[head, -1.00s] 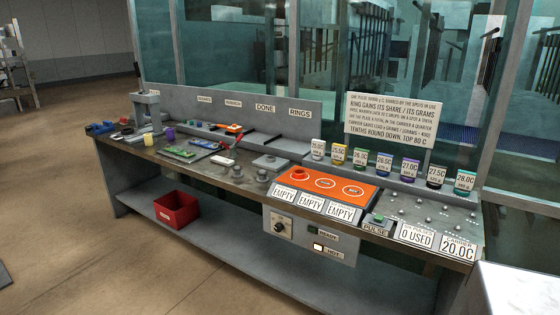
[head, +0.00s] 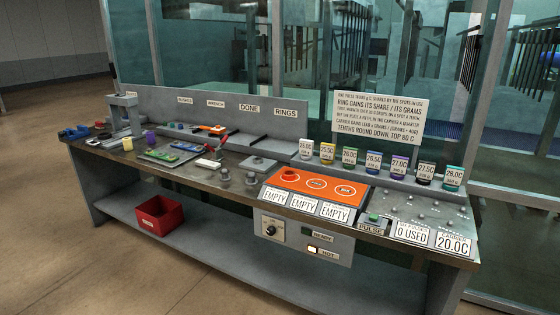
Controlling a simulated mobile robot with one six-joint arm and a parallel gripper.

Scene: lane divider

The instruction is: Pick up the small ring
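Several coloured round pieces, such as a white one (head: 305,149) at the left, a yellow one (head: 327,152) and a green one (head: 453,176) at the right, stand in a row along the back ledge of the bench. Each has a temperature and gram label on its front. I cannot tell which piece is the small ring. An orange panel (head: 318,204) with marked round spots lies in front of them, with a red-orange round piece (head: 290,174) on its left spot. Three "EMPTY" labels are below it. My gripper is not in view.
The long grey bench (head: 225,182) holds small tools and parts at the left and a "PULSE" button (head: 374,217) at the right. A red bin (head: 160,214) sits on the lower shelf. A text sign (head: 380,118) stands behind. Floor at the front left is clear.

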